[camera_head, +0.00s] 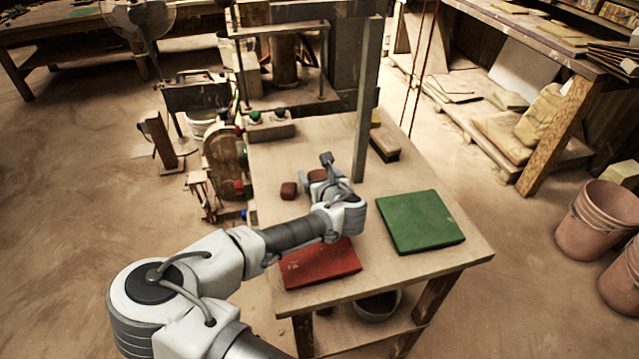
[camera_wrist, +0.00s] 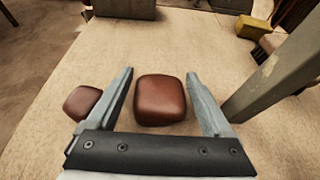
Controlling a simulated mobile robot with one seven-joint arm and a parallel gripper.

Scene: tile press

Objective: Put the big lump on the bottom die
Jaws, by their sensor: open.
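The larger reddish-brown lump (camera_wrist: 160,99) lies on the table between the fingers of my gripper (camera_wrist: 165,95). My gripper is open, with a finger on each side of the lump and a visible gap to each. In the head view this lump (camera_head: 316,174) is partly hidden by my gripper (camera_head: 315,182), which is low over the table. A smaller-looking brown lump (camera_wrist: 82,103) lies outside the left finger; it also shows in the head view (camera_head: 289,190). I cannot clearly make out the bottom die in either view.
A metal post (camera_head: 366,100) stands on the table right of my gripper. A red slab (camera_head: 322,264) and a green slab (camera_head: 420,222) lie at the near side.

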